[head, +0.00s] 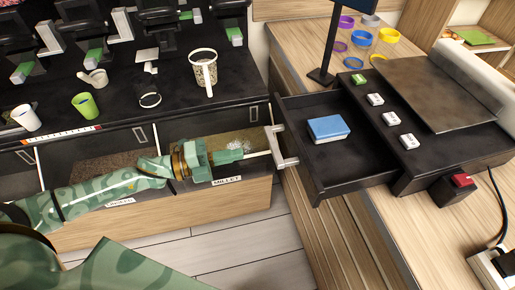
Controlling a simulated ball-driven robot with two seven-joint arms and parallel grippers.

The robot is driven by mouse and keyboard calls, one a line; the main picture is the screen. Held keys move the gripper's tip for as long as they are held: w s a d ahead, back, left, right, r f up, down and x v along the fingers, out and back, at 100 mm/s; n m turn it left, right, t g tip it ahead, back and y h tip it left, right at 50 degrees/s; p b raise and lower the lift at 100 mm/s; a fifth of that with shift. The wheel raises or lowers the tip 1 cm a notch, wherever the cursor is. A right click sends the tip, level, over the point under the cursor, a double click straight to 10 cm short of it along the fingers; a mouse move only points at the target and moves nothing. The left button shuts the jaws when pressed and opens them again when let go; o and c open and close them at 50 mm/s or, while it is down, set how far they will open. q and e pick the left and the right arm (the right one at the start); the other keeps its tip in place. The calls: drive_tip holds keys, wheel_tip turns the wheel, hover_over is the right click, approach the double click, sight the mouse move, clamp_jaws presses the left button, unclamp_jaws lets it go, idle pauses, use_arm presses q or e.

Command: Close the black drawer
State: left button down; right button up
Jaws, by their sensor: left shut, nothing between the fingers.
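The black drawer (335,160) stands pulled out to the left from a black cabinet unit (425,150) on the right-hand counter. A blue-topped box (328,127) lies inside it. A pale metal handle (287,162) is on the drawer's left front. My left gripper (258,154) reaches in from the left, its fingers shut and empty, pointing right at the handle. Its tip is close to the handle; I cannot tell whether they touch. My right gripper is not in view.
Bins with grain and labels, one reading MILLET (227,181), lie beneath my left arm. A black counter with a patterned cup (204,72) and a green cup (85,105) is behind. Coloured rings (389,35) and a red button (462,181) are at right.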

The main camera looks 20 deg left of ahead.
use_arm(q)
drive_tip(key=x, duration=0.6)
drive_tip(key=shift+d, duration=0.2)
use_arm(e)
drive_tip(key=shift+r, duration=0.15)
use_arm(q)
drive_tip(key=shift+w, duration=0.15)
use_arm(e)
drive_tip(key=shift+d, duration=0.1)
